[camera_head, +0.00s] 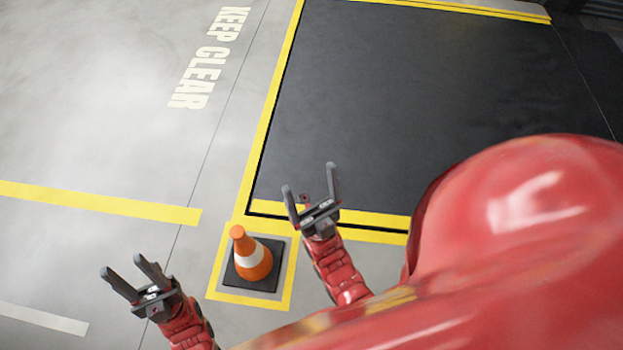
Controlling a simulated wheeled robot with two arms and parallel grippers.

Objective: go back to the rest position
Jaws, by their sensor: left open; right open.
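My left gripper (136,275) is open and empty, at the lower left over the grey floor. My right gripper (311,193) is open and empty, near the yellow-edged corner of the dark plate. An orange cone with a white band (251,257) stands upright between my two grippers. It has a dark square base and stands inside a yellow square outline on the floor. Neither gripper appears to touch it.
A large dark plate (420,90) with yellow edging fills the upper right and looks bare. The grey floor (90,90) at the left is clear, with yellow lines and painted "KEEP CLEAR" lettering (208,60). My red body covers the lower right.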

